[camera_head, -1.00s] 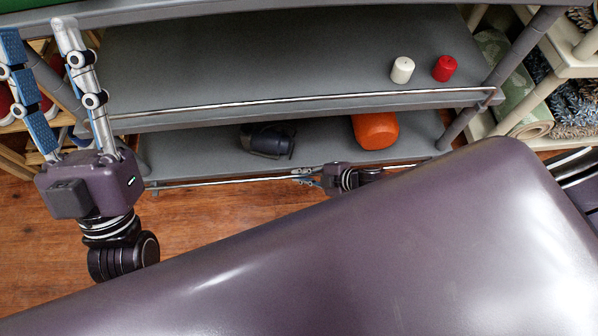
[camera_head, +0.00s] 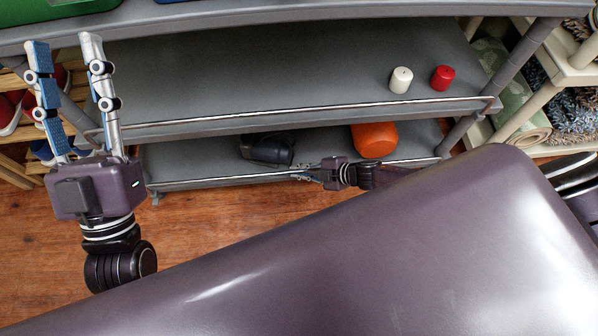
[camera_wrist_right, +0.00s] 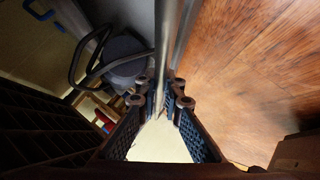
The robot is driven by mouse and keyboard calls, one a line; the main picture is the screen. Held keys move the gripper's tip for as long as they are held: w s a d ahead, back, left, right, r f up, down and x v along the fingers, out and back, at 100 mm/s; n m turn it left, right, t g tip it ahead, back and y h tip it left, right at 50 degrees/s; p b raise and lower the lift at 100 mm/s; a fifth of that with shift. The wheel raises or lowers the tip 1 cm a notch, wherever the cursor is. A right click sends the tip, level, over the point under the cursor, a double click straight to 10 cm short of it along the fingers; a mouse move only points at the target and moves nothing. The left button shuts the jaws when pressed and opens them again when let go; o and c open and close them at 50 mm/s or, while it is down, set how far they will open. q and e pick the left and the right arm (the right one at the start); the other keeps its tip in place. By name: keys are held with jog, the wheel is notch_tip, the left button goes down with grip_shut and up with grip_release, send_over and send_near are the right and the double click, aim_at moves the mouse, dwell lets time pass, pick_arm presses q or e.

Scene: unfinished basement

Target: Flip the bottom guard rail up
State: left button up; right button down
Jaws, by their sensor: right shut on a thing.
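The bottom guard rail (camera_head: 225,178) is a thin metal bar along the front of the lower grey shelf (camera_head: 190,160). It also runs between the fingers in the right wrist view (camera_wrist_right: 164,45). My right gripper (camera_head: 303,174) is at the middle of this rail, shut on it; its fingers close around the bar in the wrist view (camera_wrist_right: 165,100). The fingers hide a short part of the rail. My left gripper (camera_head: 64,42) is open and empty, fingers pointing up, in front of the shelf's left end.
The upper shelf (camera_head: 250,65) has its own rail (camera_head: 300,109) and holds a white candle (camera_head: 400,79) and a red candle (camera_head: 443,78). A dark object (camera_head: 267,149) and an orange one (camera_head: 374,139) sit on the lower shelf. Wood floor (camera_head: 225,210) shows in front.

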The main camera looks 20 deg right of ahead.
dwell(0.4)
jog(key=c, duration=2)
grip_release()
jog(key=shift+c, duration=0.2)
jog(key=shift+s+d+r, duration=0.3)
jog(key=shift+d, duration=0.1)
jog(key=v, duration=1)
jog(key=shift+s+r, duration=0.25)
jog(key=shift+d, duration=0.15)
